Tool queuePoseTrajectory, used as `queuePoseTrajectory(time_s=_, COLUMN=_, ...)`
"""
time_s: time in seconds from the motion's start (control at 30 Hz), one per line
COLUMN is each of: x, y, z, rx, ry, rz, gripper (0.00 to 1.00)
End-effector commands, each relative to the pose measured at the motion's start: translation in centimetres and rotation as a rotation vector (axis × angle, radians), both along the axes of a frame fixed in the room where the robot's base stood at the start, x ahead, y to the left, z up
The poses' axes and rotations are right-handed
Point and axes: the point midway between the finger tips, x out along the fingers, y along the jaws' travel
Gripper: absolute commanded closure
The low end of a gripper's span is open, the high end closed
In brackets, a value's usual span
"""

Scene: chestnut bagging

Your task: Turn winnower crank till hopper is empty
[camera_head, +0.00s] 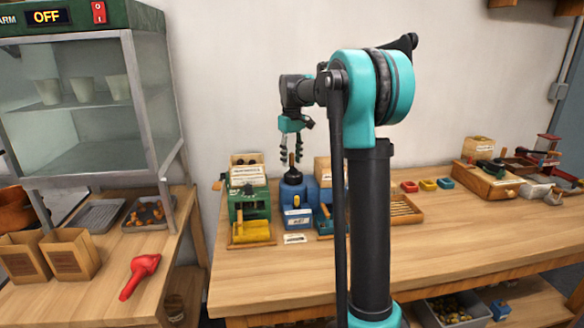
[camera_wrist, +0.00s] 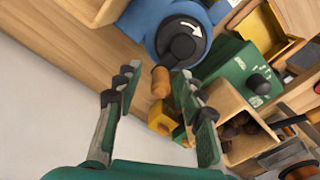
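A blue machine with a crank, apparently the winnower (camera_head: 297,215), stands on the right-hand bench. In the wrist view, its blue body (camera_wrist: 150,18) carries a dark round crank hub (camera_wrist: 184,42) with a white curved arrow. The crank's wooden knob (camera_wrist: 160,82) points toward my gripper. My gripper (camera_head: 291,158) is above the blue machine, pointing down. In the wrist view, its fingers (camera_wrist: 157,80) are spread, one on each side of the knob, with gaps visible. I cannot tell which box is the winnower's hopper or how full it is.
A green machine (camera_head: 237,205) stands close left of the blue one; a box of brown nuts (camera_wrist: 252,142) shows beside it. Small coloured trays (camera_head: 427,185) lie to the right. A glass warming cabinet (camera_head: 150,85) and red scoop (camera_head: 140,275) are on the left bench.

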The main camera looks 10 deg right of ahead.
Motion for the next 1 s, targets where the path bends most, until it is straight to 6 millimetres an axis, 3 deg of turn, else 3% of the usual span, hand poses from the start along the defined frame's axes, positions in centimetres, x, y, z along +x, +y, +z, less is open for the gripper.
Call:
queuePoseTrajectory(time_s=0.73, x=0.0, y=0.0, z=6.5, rx=0.0, ry=0.0, rz=0.0, gripper=0.6)
queuePoseTrajectory(time_s=1.0, x=0.0, y=0.0, z=7.4, rx=0.0, ry=0.0, rz=0.0, gripper=0.6)
